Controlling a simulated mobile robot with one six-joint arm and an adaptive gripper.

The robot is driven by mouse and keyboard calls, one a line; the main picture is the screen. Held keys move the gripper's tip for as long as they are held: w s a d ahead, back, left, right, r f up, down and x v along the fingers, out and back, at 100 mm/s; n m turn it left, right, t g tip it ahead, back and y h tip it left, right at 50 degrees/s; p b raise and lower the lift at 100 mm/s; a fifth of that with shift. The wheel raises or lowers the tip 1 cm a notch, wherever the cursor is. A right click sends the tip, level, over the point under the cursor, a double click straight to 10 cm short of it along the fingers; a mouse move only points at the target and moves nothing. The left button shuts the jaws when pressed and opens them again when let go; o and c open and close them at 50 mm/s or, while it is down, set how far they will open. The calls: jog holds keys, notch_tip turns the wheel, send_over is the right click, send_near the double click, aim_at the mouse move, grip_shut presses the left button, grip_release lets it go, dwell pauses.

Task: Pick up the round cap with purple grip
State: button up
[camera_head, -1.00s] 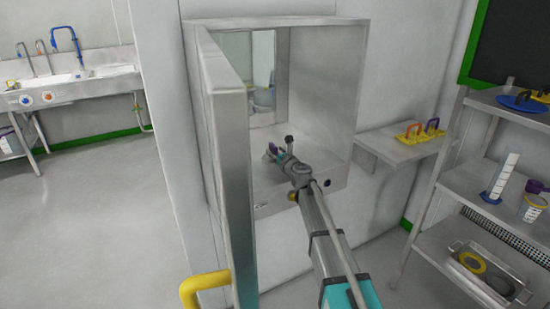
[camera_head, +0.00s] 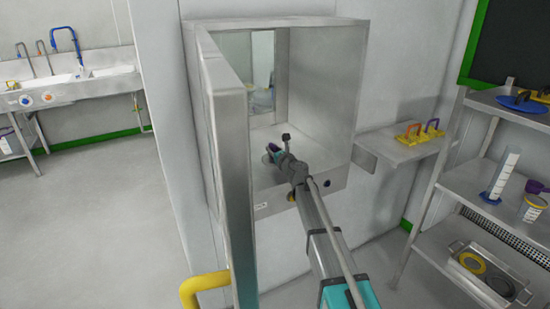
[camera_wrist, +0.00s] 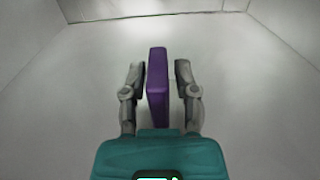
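The purple grip (camera_wrist: 157,90) of the cap stands upright between the two fingers of my gripper (camera_wrist: 159,75) in the wrist view. The fingers are open around it, with a narrow gap on the right side and almost none on the left. I cannot tell whether the left finger touches it. The round body of the cap cannot be made out. In the head view my gripper (camera_head: 272,154) is low inside the steel hatch chamber (camera_head: 318,110), near its floor, and the cap is mostly hidden by it.
The open hatch door (camera_head: 232,160) with a yellow handle (camera_head: 203,285) stands left of my arm. A wall shelf (camera_head: 385,150) with yellow, orange and purple handled pieces is at right. A steel rack (camera_head: 485,150) holds a cylinder, a cup and a tray. A sink (camera_head: 65,90) is far left.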

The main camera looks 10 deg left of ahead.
grip_shut()
jog(key=shift+r, duration=0.1)
notch_tip(320, 180, up, 3)
jog(key=p, duration=0.3)
jog(key=shift+f, duration=0.2)
jog(key=s+d+r+p, duration=0.2)
jog(key=s+r+p, duration=0.8)
jog(key=s, duration=0.3)
jog(key=shift+s+d, duration=0.25)
jog(key=shift+s, duration=0.15)
jog(key=shift+r, duration=0.1)
